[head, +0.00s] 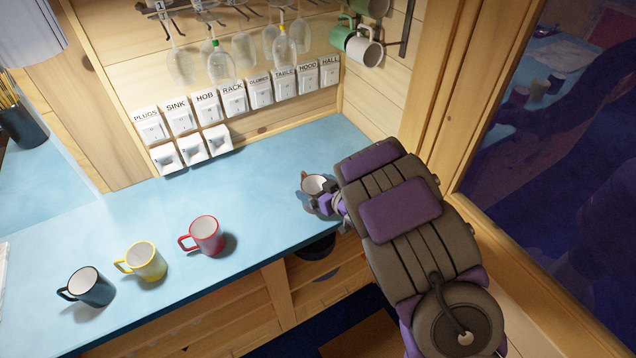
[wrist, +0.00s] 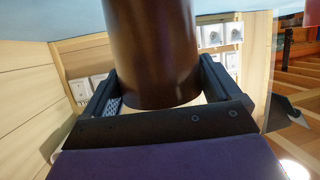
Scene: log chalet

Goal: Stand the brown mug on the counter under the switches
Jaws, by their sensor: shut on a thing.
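The brown mug (head: 315,184) is at the right end of the blue counter (head: 262,215) in the head view, its pale inside facing up. Its brown handle shows on the left. My gripper (head: 326,203) is shut on it from the front right. In the wrist view the mug's dark brown side (wrist: 150,45) fills the space between the two fingers of my gripper (wrist: 158,82). I cannot tell whether its base touches the counter. The white switches (head: 234,99) line the wall in labelled rows, behind and left of the mug.
A red mug (head: 207,235), a yellow mug (head: 145,261) and a dark mug (head: 90,287) stand along the front left of the counter. Glasses (head: 220,63) hang above the switches, with green and white mugs (head: 364,47) to the right. The counter below the switches is clear.

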